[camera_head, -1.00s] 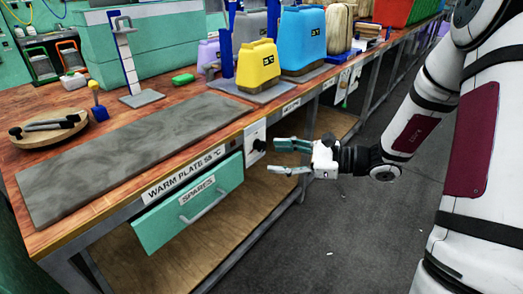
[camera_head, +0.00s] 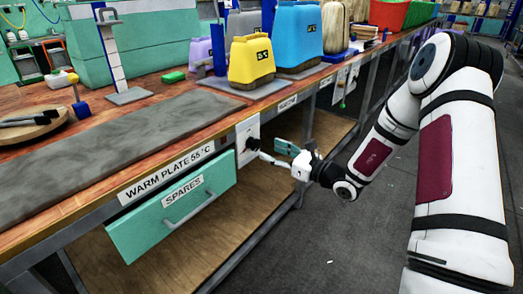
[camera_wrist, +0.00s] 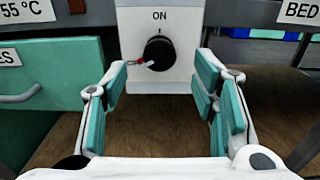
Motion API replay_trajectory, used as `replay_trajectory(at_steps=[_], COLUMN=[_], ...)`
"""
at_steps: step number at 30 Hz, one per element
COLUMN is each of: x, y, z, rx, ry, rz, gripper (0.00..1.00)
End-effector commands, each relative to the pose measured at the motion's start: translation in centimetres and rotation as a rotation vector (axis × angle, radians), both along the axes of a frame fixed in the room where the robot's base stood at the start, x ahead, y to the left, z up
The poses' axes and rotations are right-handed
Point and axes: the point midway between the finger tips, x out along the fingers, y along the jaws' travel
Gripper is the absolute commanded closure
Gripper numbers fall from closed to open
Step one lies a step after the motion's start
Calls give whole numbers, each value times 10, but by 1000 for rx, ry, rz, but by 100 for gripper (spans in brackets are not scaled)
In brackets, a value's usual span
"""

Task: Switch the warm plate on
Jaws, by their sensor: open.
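The warm plate (camera_head: 95,150) is a long grey slab on the wooden bench top, with a "WARM PLATE 55 °C" label (camera_head: 167,173) on the bench's front edge. Its switch is a black round knob (camera_wrist: 159,53) on a white panel (camera_wrist: 185,18) below that edge; the panel also shows in the head view (camera_head: 246,129). "ON" is printed above the knob, and the knob's red-and-white pointer points left, slightly down. My gripper (camera_wrist: 162,75) is open and empty, its teal-padded fingers to the left and right of the knob in the wrist view. I see no contact with the knob.
A teal "SPARES" drawer (camera_head: 172,210) hangs left of the panel, its handle sticking out. A "BED" label (camera_wrist: 302,11) is to the right. Yellow (camera_head: 251,61) and blue (camera_head: 298,38) containers stand on the bench above. The floor beside the bench is clear.

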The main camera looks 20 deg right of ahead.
Motion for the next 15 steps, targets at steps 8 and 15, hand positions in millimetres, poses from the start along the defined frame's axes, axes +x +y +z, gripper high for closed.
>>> replay_trajectory(at_steps=[8, 15], x=[33, 41], y=[24, 30], z=[-1, 0], rx=[-1, -2], ry=[-1, -1], rz=[1, 1], gripper=[47, 47])
